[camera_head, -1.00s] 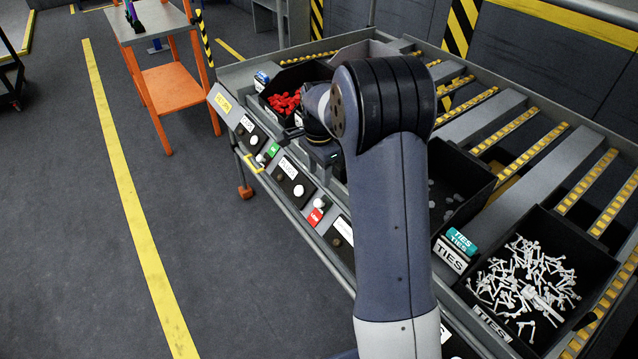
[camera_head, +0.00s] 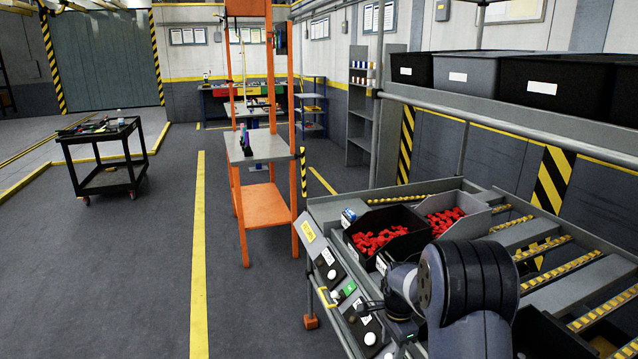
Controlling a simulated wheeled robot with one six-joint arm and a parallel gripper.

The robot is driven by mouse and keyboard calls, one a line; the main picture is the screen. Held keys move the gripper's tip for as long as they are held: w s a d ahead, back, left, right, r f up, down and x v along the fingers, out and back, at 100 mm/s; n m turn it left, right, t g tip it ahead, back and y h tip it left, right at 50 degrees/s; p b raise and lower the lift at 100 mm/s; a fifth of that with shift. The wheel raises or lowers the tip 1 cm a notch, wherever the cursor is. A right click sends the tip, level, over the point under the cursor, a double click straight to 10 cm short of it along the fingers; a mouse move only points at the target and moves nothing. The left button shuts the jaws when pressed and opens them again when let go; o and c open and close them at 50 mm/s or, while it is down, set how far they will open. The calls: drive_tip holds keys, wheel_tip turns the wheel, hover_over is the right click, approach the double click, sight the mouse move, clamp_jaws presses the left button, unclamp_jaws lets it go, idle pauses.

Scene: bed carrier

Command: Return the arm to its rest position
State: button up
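My arm (camera_head: 470,290) rises at the lower right in front of the sloped roller rack, bent at a large dark joint. Its wrist end points left, over the rack's front edge with the button panel. My gripper (camera_head: 374,306) is a small dark shape at that end, partly merged with the panel behind it. I cannot make out its fingers, and I see nothing held in it.
Two bins of red parts, a black bin (camera_head: 352,245) and a grey bin (camera_head: 484,212), stand behind the wrist. Dark bins line the upper shelf (camera_head: 560,118). An orange stand (camera_head: 262,205) and a black cart (camera_head: 70,160) stand farther off.

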sight(391, 355)
wheel_tip(391, 355, down, 3)
drive_tip(key=shift+f, duration=0.2)
drive_tip(key=shift+s+a+f, duration=0.3)
drive_tip(key=shift+a+f, duration=0.4)
drive_tip(key=shift+a, duration=0.1)
drive_tip(key=shift+a+f, duration=0.3)
